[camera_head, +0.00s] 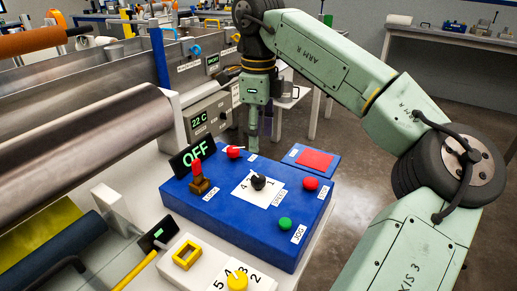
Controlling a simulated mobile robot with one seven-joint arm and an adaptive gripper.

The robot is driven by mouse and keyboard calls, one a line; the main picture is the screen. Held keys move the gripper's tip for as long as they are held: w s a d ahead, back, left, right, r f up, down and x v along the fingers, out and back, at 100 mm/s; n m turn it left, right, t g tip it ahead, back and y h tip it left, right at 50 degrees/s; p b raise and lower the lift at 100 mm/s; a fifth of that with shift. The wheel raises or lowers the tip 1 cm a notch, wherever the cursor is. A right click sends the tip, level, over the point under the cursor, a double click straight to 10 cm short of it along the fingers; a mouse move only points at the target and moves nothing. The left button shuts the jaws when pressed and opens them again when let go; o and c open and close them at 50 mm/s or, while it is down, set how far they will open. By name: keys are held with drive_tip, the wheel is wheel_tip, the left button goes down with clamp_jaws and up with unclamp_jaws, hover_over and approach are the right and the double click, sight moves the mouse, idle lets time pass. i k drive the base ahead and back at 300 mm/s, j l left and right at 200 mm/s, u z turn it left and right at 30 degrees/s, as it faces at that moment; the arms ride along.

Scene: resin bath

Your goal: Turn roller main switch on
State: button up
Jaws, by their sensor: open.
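A blue control box (240,221) stands on the white bench beside a large metal roller (85,140). A black display (192,155) at its back left reads OFF in green. A red-topped lever (197,176) on a brown base stands in front of the display. A red knob (234,152) sits at the box's back edge. I cannot read the small labels well enough to tell which control is the main switch. My gripper (252,150) points down behind the box's back edge, near the red knob and apparently apart from it. It is open; its fingertips are small and hard to make out.
The box also carries a black dial (259,182), a red button (311,184) and a green button (285,224). A blue plate with a red square (314,159) lies behind. A white panel with a yellow knob (237,281) is in front. Floor is clear at right.

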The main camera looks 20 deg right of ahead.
sight(234, 152)
drive_tip(key=k+l, duration=0.5)
drive_tip(key=l, duration=0.2)
drive_tip(key=k+l, duration=0.2)
drive_tip(key=l, duration=0.15)
